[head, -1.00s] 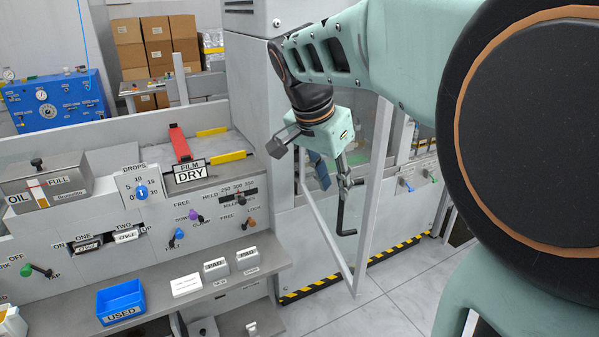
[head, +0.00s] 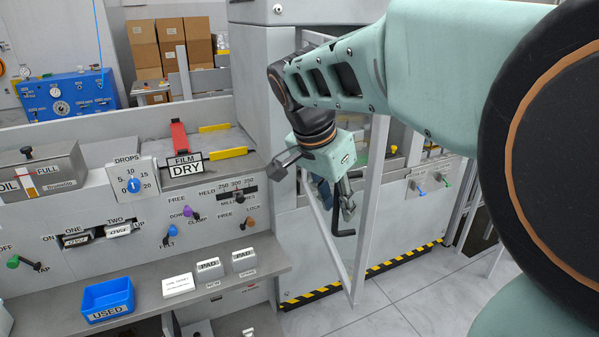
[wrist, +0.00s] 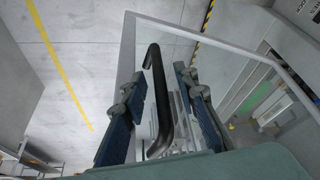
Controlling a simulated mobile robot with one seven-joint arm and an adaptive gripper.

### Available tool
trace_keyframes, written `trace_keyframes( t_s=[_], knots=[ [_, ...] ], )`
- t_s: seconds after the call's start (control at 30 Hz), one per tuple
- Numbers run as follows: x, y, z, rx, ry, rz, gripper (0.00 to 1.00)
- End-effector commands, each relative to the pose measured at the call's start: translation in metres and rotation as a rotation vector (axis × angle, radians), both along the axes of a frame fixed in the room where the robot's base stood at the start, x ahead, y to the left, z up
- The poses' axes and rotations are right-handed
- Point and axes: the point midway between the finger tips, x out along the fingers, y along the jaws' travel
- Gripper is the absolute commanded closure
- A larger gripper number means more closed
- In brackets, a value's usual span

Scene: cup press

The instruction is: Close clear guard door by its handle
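The clear guard door (head: 367,222) has a pale grey frame and stands swung open, out from the machine front. Its black bent-bar handle (wrist: 160,105) is on the door's face. In the wrist view my gripper (wrist: 160,83) is open, with one dark blue-padded finger on each side of the handle. Gaps show between the bar and both fingers, so it is not clasped. In the head view the lower end of the handle (head: 343,233) shows just below my gripper (head: 334,197); its upper part is hidden behind the gripper. The door frame also shows in the wrist view (wrist: 127,60).
The machine's control panel with knobs and labels lies left, above a shelf with a blue USED bin (head: 107,297). A black-yellow floor strip (head: 400,262) runs along the machine base. The floor in front of the door is clear.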

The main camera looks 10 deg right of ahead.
Motion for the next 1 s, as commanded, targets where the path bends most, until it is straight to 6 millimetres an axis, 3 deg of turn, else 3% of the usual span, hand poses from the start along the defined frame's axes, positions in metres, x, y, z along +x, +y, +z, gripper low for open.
trace_keyframes(
  t_s=[0.4, 0.67, 1.0],
  knots=[
    [-0.0011, 0.0013, -0.0041, 0.000, 0.000, 0.000, 0.73],
    [-0.0011, 0.0013, -0.0041, -0.001, 0.001, 0.000, 0.99],
    [-0.0010, 0.0012, -0.0041, -0.001, 0.001, 0.000, 1.00]
  ],
)
